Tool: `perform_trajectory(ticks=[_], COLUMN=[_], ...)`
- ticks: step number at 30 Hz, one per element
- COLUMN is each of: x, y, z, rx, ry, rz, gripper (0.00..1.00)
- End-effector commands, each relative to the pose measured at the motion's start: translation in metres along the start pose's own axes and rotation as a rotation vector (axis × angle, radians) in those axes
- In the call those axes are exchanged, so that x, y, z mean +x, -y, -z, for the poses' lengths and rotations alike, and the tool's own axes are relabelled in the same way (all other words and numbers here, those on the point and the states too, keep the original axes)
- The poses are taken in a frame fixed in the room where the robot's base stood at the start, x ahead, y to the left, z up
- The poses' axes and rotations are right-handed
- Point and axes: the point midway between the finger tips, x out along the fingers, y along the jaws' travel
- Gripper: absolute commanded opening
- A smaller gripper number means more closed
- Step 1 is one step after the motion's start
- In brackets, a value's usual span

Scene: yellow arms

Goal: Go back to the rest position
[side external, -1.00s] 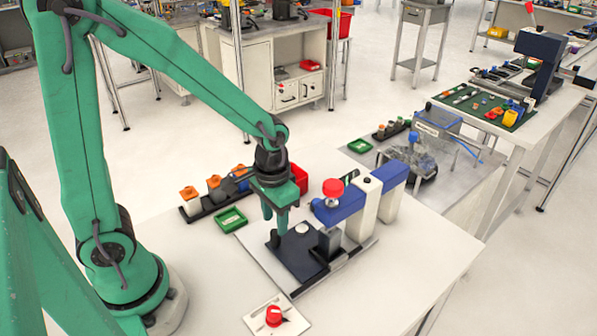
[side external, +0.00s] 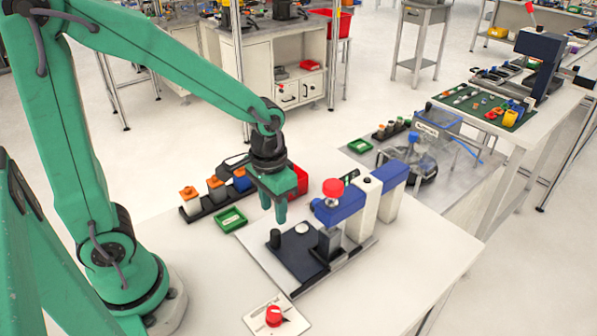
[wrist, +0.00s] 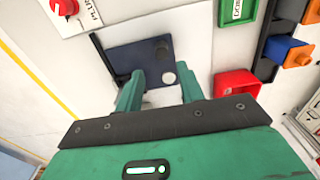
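My green gripper (side external: 273,209) hangs fingers down above the back part of the dark blue plate (side external: 287,252) of the bench fixture. In the wrist view, my gripper (wrist: 159,92) shows two fingers apart with nothing between them. A small white disc (side external: 301,228) lies on the plate, and it also shows just beyond the fingers in the wrist view (wrist: 168,78). A black knob (side external: 275,239) stands on the plate's left side.
The press (side external: 345,210) with its red knob stands right of my gripper. A green tray (side external: 230,219), a rack of orange-capped containers (side external: 190,197) and a red bin (side external: 299,180) lie around it. A red switch (side external: 273,316) sits at the front. The right table front is clear.

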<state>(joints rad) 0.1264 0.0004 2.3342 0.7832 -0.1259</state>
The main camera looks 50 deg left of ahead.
Motion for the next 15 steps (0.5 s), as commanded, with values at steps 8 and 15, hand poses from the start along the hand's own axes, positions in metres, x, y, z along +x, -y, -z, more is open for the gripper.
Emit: perform_trajectory(ticks=[8,15], x=[-0.038,-0.074], y=[0.009,0.019], z=[-0.008,-0.023], rx=[-0.002,-0.002], ry=[-0.104,-0.215], rz=[-0.010,-0.013], gripper=[0.38,0.38])
